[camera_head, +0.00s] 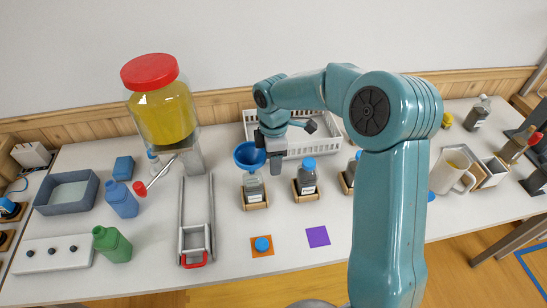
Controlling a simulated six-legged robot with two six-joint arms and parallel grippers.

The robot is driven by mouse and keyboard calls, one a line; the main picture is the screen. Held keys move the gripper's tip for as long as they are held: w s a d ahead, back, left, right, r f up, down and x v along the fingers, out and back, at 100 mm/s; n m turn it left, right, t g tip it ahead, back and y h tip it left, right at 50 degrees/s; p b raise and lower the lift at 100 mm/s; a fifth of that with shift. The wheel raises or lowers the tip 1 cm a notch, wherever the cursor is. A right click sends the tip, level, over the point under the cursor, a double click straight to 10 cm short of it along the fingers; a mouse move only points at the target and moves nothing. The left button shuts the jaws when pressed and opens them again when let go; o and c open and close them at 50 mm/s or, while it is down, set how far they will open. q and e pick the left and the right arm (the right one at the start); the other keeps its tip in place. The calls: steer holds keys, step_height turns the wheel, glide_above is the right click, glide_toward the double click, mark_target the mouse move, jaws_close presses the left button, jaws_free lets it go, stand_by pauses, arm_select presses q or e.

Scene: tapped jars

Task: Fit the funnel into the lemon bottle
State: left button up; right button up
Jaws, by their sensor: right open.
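The blue funnel (249,154) sits over the mouth of a clear bottle (253,184) that stands upright in a wooden holder (256,205). The funnel looks upright and in line with the bottle; I cannot tell how deep its stem sits. The bottle has a pale label that is too small to read, so I cannot confirm it is the lemon one. My right gripper (268,152) is open, just right of the funnel and close against it; I cannot tell if they touch. My left gripper is not in view.
A large jar of yellow liquid (163,115) with a red lid stands left behind. Capped bottles (307,178) stand to the right. A white basket (300,140) is behind. A blue cap (262,244) lies on an orange mat; a purple mat (317,237) is bare.

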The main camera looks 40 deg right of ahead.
steer(key=shift+r+p, duration=1.6)
steer(key=shift+r, duration=0.5)
step_height(320, 180, up, 16)
steer(key=shift+r, duration=0.15)
steer(key=shift+s, duration=0.1)
stand_by(1.1)
